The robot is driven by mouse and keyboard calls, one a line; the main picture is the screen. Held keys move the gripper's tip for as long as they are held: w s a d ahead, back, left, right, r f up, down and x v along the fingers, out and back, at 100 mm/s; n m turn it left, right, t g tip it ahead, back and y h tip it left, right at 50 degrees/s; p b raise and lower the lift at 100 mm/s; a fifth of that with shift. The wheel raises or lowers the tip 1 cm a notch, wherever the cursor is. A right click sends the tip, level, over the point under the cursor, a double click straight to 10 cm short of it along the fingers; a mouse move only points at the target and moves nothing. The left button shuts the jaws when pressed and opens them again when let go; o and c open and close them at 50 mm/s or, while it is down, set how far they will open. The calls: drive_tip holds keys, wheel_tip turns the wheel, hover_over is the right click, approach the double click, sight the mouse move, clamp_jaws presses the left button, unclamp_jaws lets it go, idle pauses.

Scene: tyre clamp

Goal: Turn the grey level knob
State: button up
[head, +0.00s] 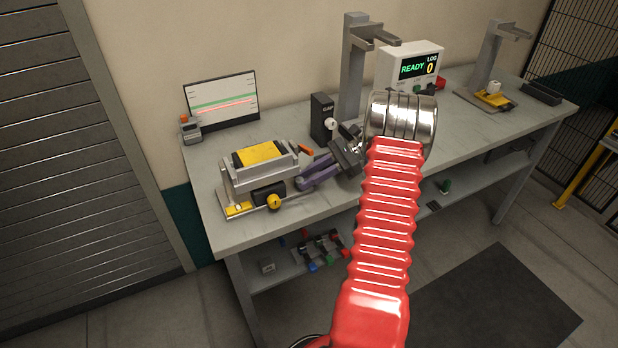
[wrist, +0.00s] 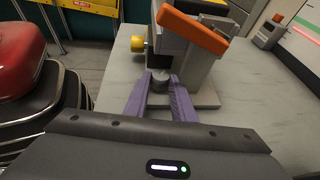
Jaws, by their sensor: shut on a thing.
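The grey level knob (wrist: 160,84) is a short grey cylinder on the near side of the clamp fixture, seen in the wrist view. My gripper (wrist: 160,79) has its two purple fingers on either side of the knob, shut on it. In the head view my gripper (head: 305,177) reaches the fixture's right side, and I cannot make out the knob there. The grey clamp fixture (head: 235,178) carries a yellow pad (head: 261,153). It has a yellow round knob (head: 274,202) at the front and an orange lever (head: 305,150) at its right.
A monitor (head: 222,101) stands behind the fixture, with a small grey device (head: 190,130) beside it. A black box (head: 322,117) and a grey post (head: 352,70) stand behind my gripper. A READY display (head: 411,68) is farther right. The bench's front left is clear.

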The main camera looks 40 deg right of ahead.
drive_tip(key=shift+a+f, duration=0.1)
drive_tip(key=shift+a, duration=0.05)
drive_tip(key=o, duration=1.1)
drive_tip(key=shift+c, duration=0.2)
drive_tip(key=shift+w+d+r, duration=0.1)
drive_tip(key=shift+d+r, duration=0.1)
drive_tip(key=shift+d, duration=0.1)
drive_tip(key=shift+d, duration=0.1)
